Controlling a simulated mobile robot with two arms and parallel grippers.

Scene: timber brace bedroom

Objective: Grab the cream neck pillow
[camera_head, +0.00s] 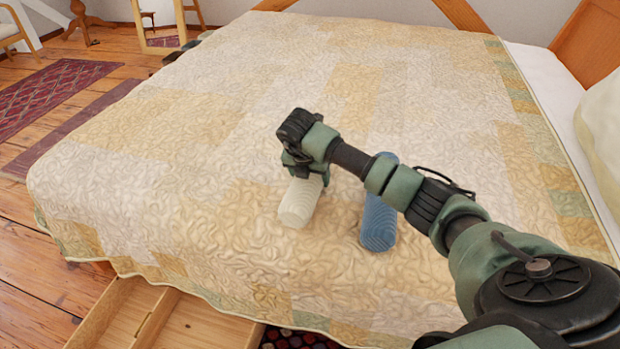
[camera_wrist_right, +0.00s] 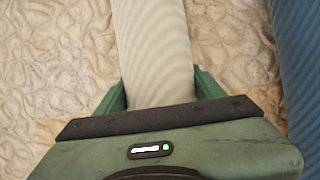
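The cream neck pillow (camera_head: 300,203) is a pale, ribbed roll lying on the bed's quilt. My right gripper (camera_head: 308,172) is over its far part, which it hides in the head view. In the right wrist view the pillow (camera_wrist_right: 157,45) runs between the two green fingers of the right gripper (camera_wrist_right: 160,88). One finger is close along each side. The pillow hides the fingertips, so I cannot tell whether they press on it. My left gripper is not in view.
A blue ribbed roll (camera_head: 379,222) lies to the right of the cream pillow, partly under my right arm; it also shows in the wrist view (camera_wrist_right: 301,60). The quilt (camera_head: 150,190) is clear to the left. An open wooden drawer (camera_head: 200,322) sticks out below the bed.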

